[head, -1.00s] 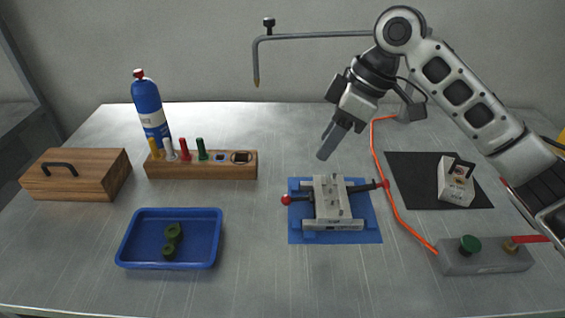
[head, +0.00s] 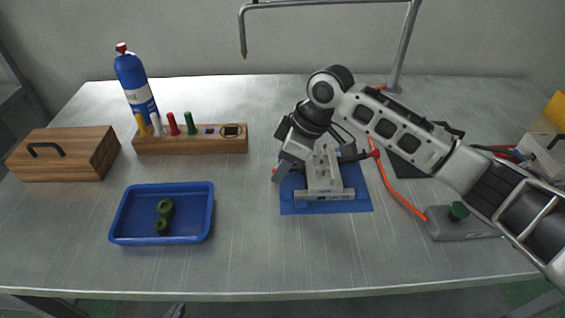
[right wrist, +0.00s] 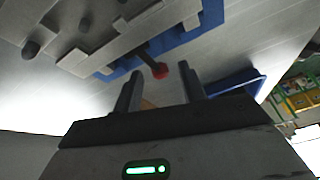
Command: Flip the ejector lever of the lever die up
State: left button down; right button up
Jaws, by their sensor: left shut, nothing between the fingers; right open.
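The lever die (head: 322,178) lies on a blue mat (head: 325,207) right of the table's middle. A dark lever with a red ball knob (right wrist: 160,71) sticks out of its left side. In the head view my right gripper (head: 278,176) hides most of that lever, and only a bit of red shows. My right gripper (right wrist: 160,84) is open, pointing down, with the red knob at the gap between its fingertips; contact cannot be told. A second, dark-red-ended rod (head: 375,154) sticks out on the right.
A blue tray (head: 119,222) with green rings, a wooden block (head: 190,146) with coloured pegs, a blue bottle (head: 133,83) and a wooden box (head: 62,155) stand left. An orange hose (head: 400,199) and a grey control box (head: 466,226) lie right. Table front is clear.

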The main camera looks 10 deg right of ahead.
jog(key=shift+a+f, duration=0.1)
jog(key=shift+f, duration=0.1)
grip_shut()
